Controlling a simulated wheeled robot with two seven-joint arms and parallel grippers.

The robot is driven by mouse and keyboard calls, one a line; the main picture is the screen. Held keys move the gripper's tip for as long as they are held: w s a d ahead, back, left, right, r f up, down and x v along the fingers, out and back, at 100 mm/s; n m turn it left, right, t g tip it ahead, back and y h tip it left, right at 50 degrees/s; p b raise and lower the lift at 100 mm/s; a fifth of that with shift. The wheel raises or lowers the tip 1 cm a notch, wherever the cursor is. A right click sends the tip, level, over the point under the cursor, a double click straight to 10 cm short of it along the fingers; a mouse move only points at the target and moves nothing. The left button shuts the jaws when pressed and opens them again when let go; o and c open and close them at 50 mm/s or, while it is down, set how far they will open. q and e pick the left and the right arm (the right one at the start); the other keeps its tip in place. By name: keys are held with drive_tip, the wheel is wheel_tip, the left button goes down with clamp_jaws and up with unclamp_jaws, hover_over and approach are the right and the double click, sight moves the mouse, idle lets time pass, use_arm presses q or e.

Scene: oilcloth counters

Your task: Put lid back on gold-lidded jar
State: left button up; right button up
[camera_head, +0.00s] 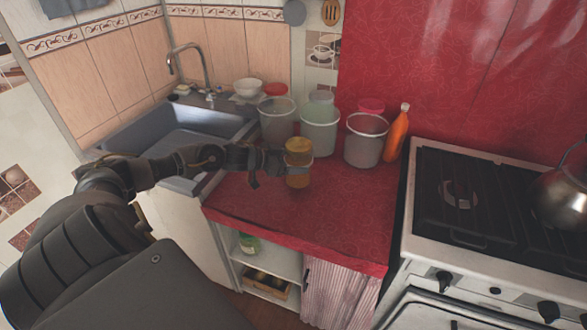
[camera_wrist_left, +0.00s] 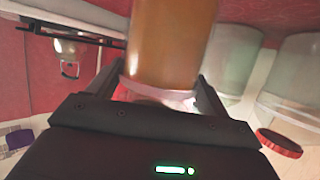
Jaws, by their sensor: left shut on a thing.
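In the left wrist view, which looks upside down, the amber cylinder (camera_wrist_left: 172,40) ends in a pale rim between the fingers. The gold lid (camera_head: 298,146) is directly above the jar, roughly in line with it. My left gripper (camera_head: 293,163) reaches in from the left and is shut on the lid at its lower edge. The fingers hide the join, so I cannot tell whether lid and jar touch. My right gripper is out of view.
Three large containers, the nearest a grey one (camera_head: 365,138), stand behind the jar. An orange bottle (camera_head: 397,133) is beside them. The sink (camera_head: 182,140) is left, the stove (camera_head: 480,195) right. The red counter (camera_head: 345,215) is clear in front.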

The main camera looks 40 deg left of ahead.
use_arm(q)
drive_tip(key=shift+w+r, duration=0.1)
drive_tip(key=shift+w+a+f, duration=0.15)
drive_tip(key=shift+w+f, duration=0.05)
drive_tip(key=shift+f, duration=0.05)
wheel_tip(320, 180, down, 2)
drive_tip(key=shift+f+p, duration=0.1)
drive_tip(key=shift+p, duration=0.3)
drive_tip(key=shift+f, duration=0.4)
drive_tip(key=shift+f, duration=0.15)
drive_tip(key=o, duration=2)
drive_tip(key=shift+s+f, duration=0.1)
drive_tip(key=shift+s, duration=0.05)
